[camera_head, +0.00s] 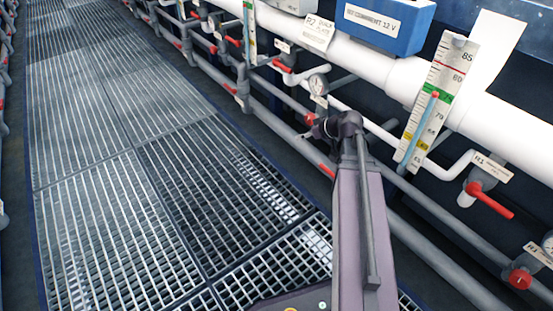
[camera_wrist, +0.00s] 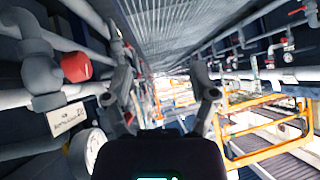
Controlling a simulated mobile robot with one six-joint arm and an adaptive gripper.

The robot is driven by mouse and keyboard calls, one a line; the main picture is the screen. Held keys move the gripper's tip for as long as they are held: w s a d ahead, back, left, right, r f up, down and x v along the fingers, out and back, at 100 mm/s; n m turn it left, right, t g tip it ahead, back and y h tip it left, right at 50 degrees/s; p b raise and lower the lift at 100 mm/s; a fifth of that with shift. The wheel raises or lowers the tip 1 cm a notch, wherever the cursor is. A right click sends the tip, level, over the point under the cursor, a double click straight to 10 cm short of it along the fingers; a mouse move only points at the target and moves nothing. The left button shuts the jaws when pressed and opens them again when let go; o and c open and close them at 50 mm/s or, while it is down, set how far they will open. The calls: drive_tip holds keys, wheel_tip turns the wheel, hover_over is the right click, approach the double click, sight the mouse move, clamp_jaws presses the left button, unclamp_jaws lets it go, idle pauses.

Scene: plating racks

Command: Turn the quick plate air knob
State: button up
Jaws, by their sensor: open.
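My gripper (camera_head: 312,131) is at the end of my raised arm, beside the pipes on the right of the walkway. In the wrist view my gripper (camera_wrist: 165,88) has its two fingers wide apart with nothing between them. A red knob (camera_wrist: 76,67) on a grey valve is left of the fingers, apart from them. A white tag (camera_wrist: 68,117) and a round gauge (camera_wrist: 88,150) are below it; the tag's text is unreadable. In the head view a red knob (camera_head: 310,118) shows just by my gripper. I cannot tell which knob is the quick plate air knob.
Pipes with several red handles run along the right, including a red lever (camera_head: 489,199) by an R1 tag (camera_head: 492,168). A level scale (camera_head: 437,100) and a blue box (camera_head: 388,22) are close to my arm. The grated walkway (camera_head: 130,190) is clear.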

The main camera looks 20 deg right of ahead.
drive_tip(key=s+a+m+g+h+p, duration=0.1)
drive_tip(key=s+a+g+p, duration=0.1)
drive_tip(key=a, duration=0.4)
drive_tip(key=s+a+m+g+h+p, duration=0.1)
drive_tip(key=s+a+g+h+p, duration=0.1)
drive_tip(key=s+a, duration=0.4)
drive_tip(key=shift+s+a+f+g+p, duration=0.2)
drive_tip(key=shift+a+g+p, duration=0.35)
drive_tip(key=shift+g, duration=0.65)
drive_tip(key=shift+s+r, duration=0.1)
drive_tip(key=s+a+r+m+g+h+p, duration=0.2)
drive_tip(key=s+r+h+p, duration=0.1)
drive_tip(key=s, duration=0.1)
wheel_tip(320, 180, up, 37)
drive_tip(key=p, duration=3.7)
drive_tip(key=shift+w+a+f, duration=0.15)
drive_tip(key=shift+w+f, duration=0.05)
